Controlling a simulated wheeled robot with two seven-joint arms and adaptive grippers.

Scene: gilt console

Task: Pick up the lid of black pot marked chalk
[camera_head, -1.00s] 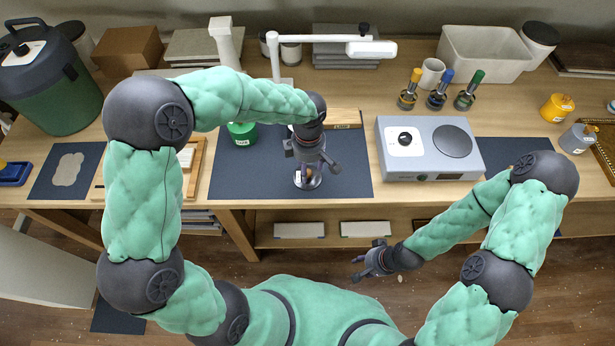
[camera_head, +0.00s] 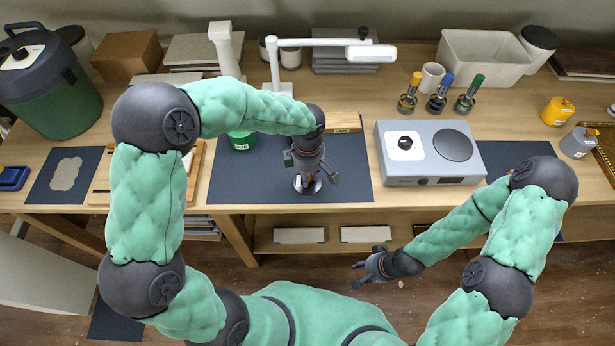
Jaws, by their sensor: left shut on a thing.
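A small dark pot (camera_head: 314,187) with a white label (camera_head: 298,181) stands on the dark mat (camera_head: 250,182), near the table's front edge. The label is too small to read. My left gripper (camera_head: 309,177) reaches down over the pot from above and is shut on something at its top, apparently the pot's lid. The gripper hides most of the lid, so I cannot tell whether it is clear of the pot. My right gripper (camera_head: 358,275) hangs in front of the table, over the floor, open and empty.
A green tin (camera_head: 242,141) and a wooden block (camera_head: 343,123) stand behind the pot. A grey hotplate device (camera_head: 412,170) is to the right. A white lamp (camera_head: 330,39) arches over the back. The mat left of the pot is clear.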

